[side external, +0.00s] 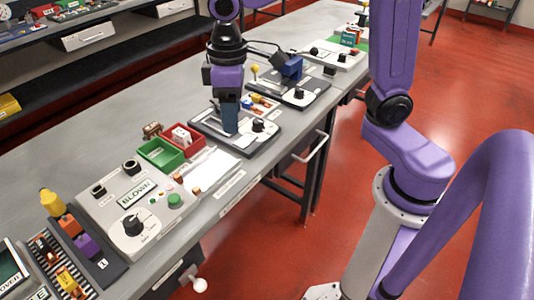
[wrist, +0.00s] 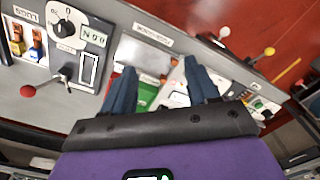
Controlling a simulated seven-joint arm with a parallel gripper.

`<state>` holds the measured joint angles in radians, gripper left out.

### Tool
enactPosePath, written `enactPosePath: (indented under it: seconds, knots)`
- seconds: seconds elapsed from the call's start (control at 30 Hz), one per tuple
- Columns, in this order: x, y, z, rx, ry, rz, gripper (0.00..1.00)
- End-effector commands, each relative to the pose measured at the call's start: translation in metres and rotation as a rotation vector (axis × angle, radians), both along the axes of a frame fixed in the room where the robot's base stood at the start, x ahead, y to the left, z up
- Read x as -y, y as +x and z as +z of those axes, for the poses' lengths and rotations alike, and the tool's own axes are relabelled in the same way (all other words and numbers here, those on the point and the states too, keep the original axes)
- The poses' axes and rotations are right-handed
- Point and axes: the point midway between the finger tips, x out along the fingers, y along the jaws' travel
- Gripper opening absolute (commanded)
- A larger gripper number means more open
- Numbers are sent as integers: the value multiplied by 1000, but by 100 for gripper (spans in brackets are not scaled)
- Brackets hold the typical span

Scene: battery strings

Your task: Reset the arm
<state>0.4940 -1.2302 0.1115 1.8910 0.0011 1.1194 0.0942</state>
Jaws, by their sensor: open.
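My gripper (side external: 230,128) hangs fingers-down over the grey panel (side external: 208,131) at mid-bench in the side view. In the wrist view my gripper (wrist: 159,66) shows two blue fingers spread apart, with nothing held between them. From the side its fingertips overlap the panel, so I cannot tell whether they touch it. The panel's black knob (side external: 258,125) stands just right of the fingers, and part of the panel is hidden behind them.
A green bin (side external: 160,153) and a red bin (side external: 200,147) stand left of the gripper. The panel marked BLOWN (side external: 138,193) is nearer the camera. A panel with a blue block (side external: 291,67) stands behind. The bench's back left surface (side external: 110,110) is clear.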

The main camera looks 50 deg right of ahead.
Motion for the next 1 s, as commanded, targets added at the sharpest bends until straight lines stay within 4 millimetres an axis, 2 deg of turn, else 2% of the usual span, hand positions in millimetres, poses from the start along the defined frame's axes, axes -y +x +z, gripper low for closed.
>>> enactPosePath:
  seconds: [0.03, 0.3, 0.5, 0.7, 1.0]
  knots:
    - [6, -19, -2, 1, 1, 40, 59]
    - [45, -111, -21, 5, 4, 251, 59]
    - [78, -164, -38, 8, 6, 384, 59]
    - [95, -187, -47, 8, 8, 449, 59]
    - [97, -190, -49, 8, 8, 457, 59]
